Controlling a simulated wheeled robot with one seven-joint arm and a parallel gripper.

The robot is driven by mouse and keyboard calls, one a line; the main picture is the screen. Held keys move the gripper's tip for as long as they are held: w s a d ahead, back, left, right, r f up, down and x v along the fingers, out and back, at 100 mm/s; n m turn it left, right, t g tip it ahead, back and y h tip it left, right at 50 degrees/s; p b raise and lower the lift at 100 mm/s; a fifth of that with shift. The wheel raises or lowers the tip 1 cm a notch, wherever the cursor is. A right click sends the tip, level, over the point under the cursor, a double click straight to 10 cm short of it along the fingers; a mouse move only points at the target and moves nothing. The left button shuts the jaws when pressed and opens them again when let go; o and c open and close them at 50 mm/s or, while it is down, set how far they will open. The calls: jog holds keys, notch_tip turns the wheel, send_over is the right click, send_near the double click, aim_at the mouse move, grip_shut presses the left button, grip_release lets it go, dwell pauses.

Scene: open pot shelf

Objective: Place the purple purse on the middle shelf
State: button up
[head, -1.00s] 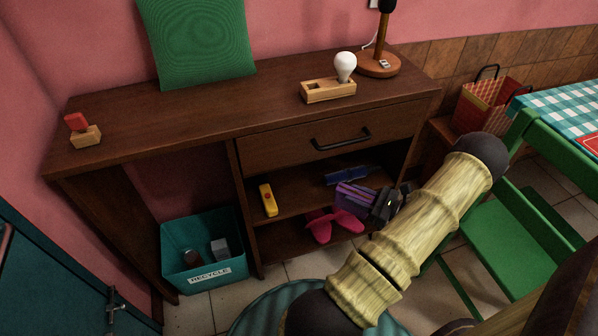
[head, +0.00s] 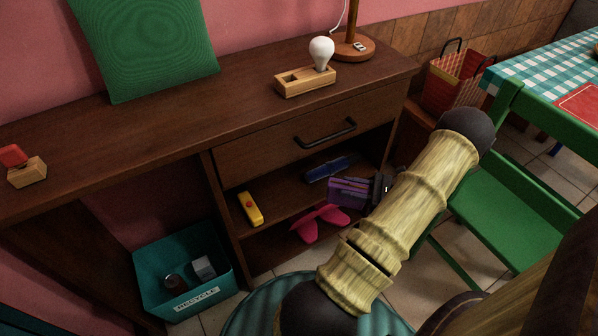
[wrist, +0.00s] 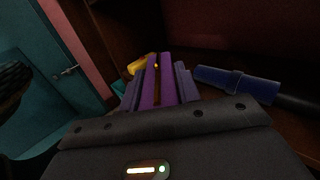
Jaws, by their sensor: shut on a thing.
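The purple purse (head: 349,191) is held at the right front of the open shelf, in front of the middle shelf (head: 283,203). My gripper (head: 372,190) is shut on it from the right. In the wrist view the purse (wrist: 160,80) is between the two grey fingers of my gripper (wrist: 157,88). Whether the purse touches the shelf board cannot be told. My arm hides the right end of the shelves.
A yellow object (head: 250,208) lies on the middle shelf's left, and a blue object (head: 331,168) lies further back. A pink object (head: 319,222) is below. The closed drawer (head: 300,137) is above. A green chair (head: 510,205) stands right, a teal recycle bin (head: 183,277) left.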

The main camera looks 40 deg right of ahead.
jog(key=b+x, duration=0.5)
jog(key=x, duration=1.2)
jog(key=shift+b, duration=0.35)
jog(key=f+b, duration=0.1)
jog(key=a+f+b, duration=0.1)
jog(key=w+f+b, duration=0.1)
jog(key=shift+a+f, duration=0.15)
jog(key=shift+f, duration=0.15)
jog(key=shift+s+d, duration=0.15)
jog(key=shift+d, duration=0.05)
jog(key=shift+f, duration=0.1)
